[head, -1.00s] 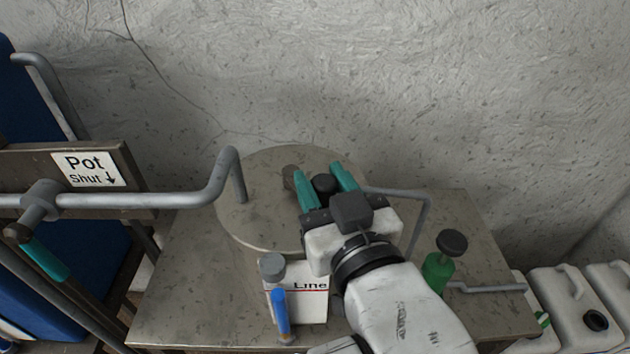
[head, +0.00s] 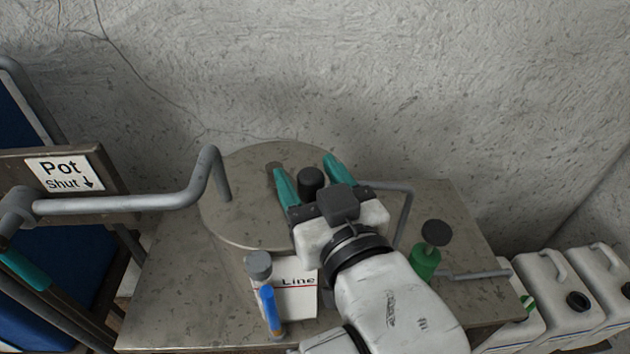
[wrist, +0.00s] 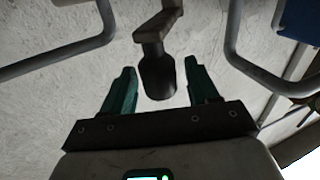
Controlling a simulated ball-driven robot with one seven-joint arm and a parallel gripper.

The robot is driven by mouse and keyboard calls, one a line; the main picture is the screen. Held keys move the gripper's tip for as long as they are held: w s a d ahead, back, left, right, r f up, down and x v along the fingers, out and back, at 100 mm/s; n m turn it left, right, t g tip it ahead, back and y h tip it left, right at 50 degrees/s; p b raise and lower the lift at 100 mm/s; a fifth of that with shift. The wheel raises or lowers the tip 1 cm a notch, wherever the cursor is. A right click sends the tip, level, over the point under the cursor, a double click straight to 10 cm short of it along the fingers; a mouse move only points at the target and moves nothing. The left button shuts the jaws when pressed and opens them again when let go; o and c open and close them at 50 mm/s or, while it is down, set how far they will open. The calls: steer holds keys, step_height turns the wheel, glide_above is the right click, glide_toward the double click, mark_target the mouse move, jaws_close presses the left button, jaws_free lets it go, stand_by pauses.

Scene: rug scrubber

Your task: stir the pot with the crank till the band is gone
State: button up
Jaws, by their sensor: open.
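The pot (head: 235,225) is a round, speckled grey-brown drum with a flat top. The dark crank knob (head: 311,182) stands above the pot's top; in the wrist view the knob (wrist: 158,78) hangs from a brown-grey crank arm (wrist: 152,30). My gripper (head: 304,164) is open, with one teal finger on each side of the knob. The wrist view shows gaps between the knob and both fingers. My gripper hides part of the pot's top.
A bent grey pipe (head: 130,203) reaches the pot from a board with a "Pot Shut" sign (head: 66,175). A green valve (head: 426,262) and white jugs (head: 565,300) are at right.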

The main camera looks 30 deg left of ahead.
steer(key=p+v, duration=0.5)
steer(key=v, duration=0.5)
steer(key=shift+s+d, duration=0.2)
steer(key=shift+d, duration=0.05)
steer(key=shift+f, duration=0.1)
